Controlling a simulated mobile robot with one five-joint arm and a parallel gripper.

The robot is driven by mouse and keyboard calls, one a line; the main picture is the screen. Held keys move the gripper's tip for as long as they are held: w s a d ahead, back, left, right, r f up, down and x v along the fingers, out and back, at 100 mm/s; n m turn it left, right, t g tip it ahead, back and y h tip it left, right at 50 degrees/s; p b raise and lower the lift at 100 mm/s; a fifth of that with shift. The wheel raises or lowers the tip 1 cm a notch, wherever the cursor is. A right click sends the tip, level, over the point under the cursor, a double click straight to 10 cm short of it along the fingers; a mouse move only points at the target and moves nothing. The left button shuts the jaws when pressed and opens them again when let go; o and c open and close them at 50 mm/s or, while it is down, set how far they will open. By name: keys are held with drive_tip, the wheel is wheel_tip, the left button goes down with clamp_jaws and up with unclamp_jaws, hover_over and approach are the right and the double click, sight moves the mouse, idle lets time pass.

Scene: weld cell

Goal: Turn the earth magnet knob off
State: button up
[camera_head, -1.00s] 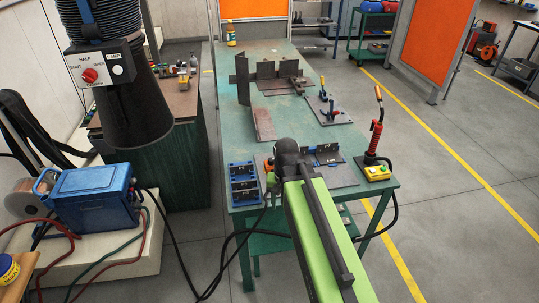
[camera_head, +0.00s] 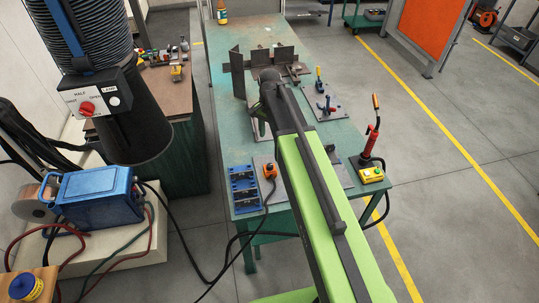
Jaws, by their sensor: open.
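An orange knob (camera_head: 269,168) tops a small dark block on the near end of the green welding table (camera_head: 222,120). I take it to be the earth magnet. A black cable runs from it off the table's front edge. Which way the knob is turned is too small to tell. My green arm reaches over the table from the lower right. My gripper (camera_head: 259,124) hangs below the arm's dark end, partly hidden, farther up the table than the orange knob and apart from it. It is open, with nothing seen in it.
Left of the knob lies a blue block rack (camera_head: 243,188). A red-handled torch stand with a yellow box (camera_head: 371,175) is at the right corner. Steel plates (camera_head: 284,56) stand farther back. A black extraction hood (camera_head: 140,125) with a red knob and a blue machine (camera_head: 98,198) are left.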

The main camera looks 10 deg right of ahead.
sight(270, 165)
wheel_tip(270, 165, down, 18)
drive_tip(key=b, duration=1.8)
drive_tip(key=shift+w+d, duration=0.1)
drive_tip(key=shift+r, duration=0.15)
drive_tip(key=shift+c, duration=0.5)
